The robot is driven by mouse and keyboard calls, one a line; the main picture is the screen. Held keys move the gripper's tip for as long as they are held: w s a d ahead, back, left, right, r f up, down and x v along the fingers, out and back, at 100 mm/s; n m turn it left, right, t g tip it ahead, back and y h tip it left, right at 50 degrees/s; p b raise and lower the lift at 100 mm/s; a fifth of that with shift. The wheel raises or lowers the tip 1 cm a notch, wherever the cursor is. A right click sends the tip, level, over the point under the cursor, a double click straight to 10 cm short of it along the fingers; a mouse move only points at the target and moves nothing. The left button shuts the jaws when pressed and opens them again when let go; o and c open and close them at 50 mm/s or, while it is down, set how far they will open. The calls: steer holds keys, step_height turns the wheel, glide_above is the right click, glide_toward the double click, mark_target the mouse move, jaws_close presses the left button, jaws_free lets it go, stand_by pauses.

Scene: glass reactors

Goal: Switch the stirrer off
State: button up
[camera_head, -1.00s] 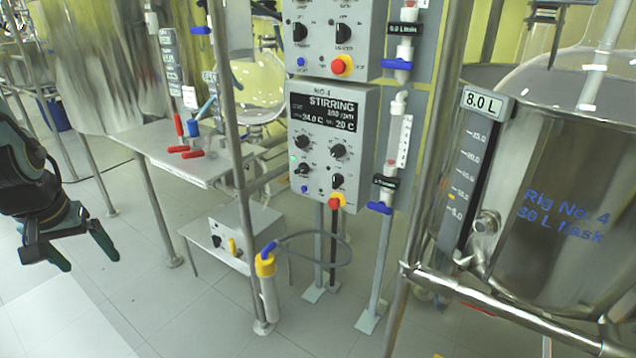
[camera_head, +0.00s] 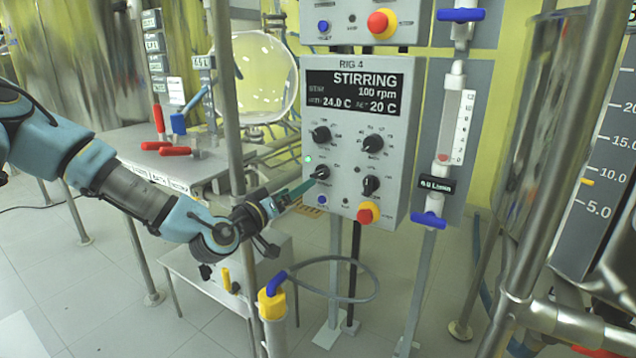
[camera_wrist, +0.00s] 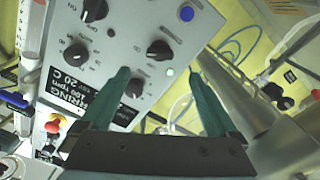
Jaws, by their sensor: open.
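The grey stirring control panel (camera_head: 348,215) of Rig 4 stands ahead. Its display (camera_head: 352,93) reads STIRRING, 100 rpm, 24.0 C and 20 C. Below are several black knobs; the lower-left knob (camera_head: 321,172) has a lit green lamp (camera_head: 308,158) above it. My gripper (camera_head: 303,187) is open, with its fingers pointing at this knob from the left. In the wrist view the same knob (camera_wrist: 160,48) shows just beyond and between the open fingers (camera_wrist: 159,76); contact cannot be told. The small knob labels are unreadable.
A red and yellow stop button (camera_head: 367,213) and a blue button (camera_head: 322,200) sit low on the panel. A steel post (camera_head: 226,110) stands left of it. A flowmeter with a blue valve (camera_head: 429,220) is on the right. A yellow-capped probe (camera_head: 271,303) stands below.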

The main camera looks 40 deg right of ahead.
mark_target(316, 175)
steer(key=x, duration=0.9)
steer(key=shift+d, duration=0.35)
steer(key=c, duration=1.4)
steer(key=shift+n, duration=0.3)
steer(key=n+b, duration=0.1)
steer(key=n, duration=0.4)
steer(key=shift+w+n, duration=0.1)
steer(key=shift+n, duration=0.2)
steer(key=n, duration=0.5)
steer(key=shift+n+b, duration=0.3)
